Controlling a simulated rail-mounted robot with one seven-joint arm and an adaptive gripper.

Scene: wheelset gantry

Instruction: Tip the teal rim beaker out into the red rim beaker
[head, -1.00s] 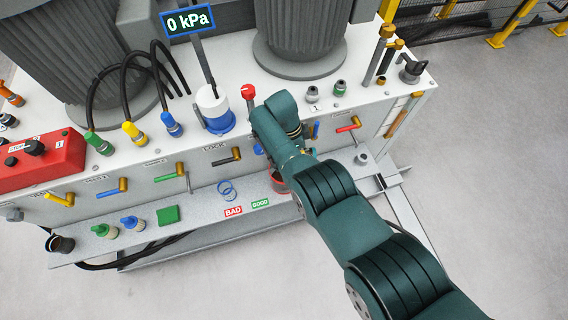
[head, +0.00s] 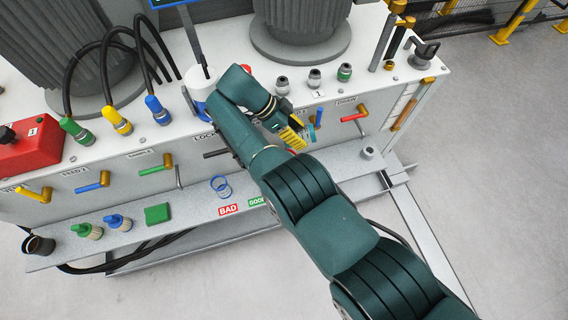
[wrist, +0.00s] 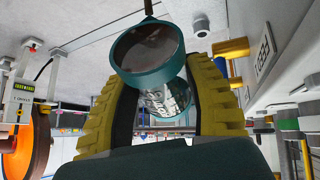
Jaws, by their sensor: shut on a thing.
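My gripper (wrist: 166,115) is shut on the teal rim beaker (wrist: 140,74). In the wrist view the beaker's open mouth faces partly toward the camera, with dark contents inside. Its clear glass body sits between the yellow finger pads, with pale lettering showing on or through it. In the head view my gripper (head: 294,133) is beside the front panel, above the shelf, and the held beaker is mostly hidden. The red rim beaker cannot be made out now; my arm covers the shelf area right of the GOOD label.
The shelf (head: 190,212) holds a blue ring (head: 220,186), a green block (head: 157,213) and a dark cup (head: 38,244). Levers, including a red one (head: 354,117), project from the panel near my gripper. Hoses and fittings stand on the top deck.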

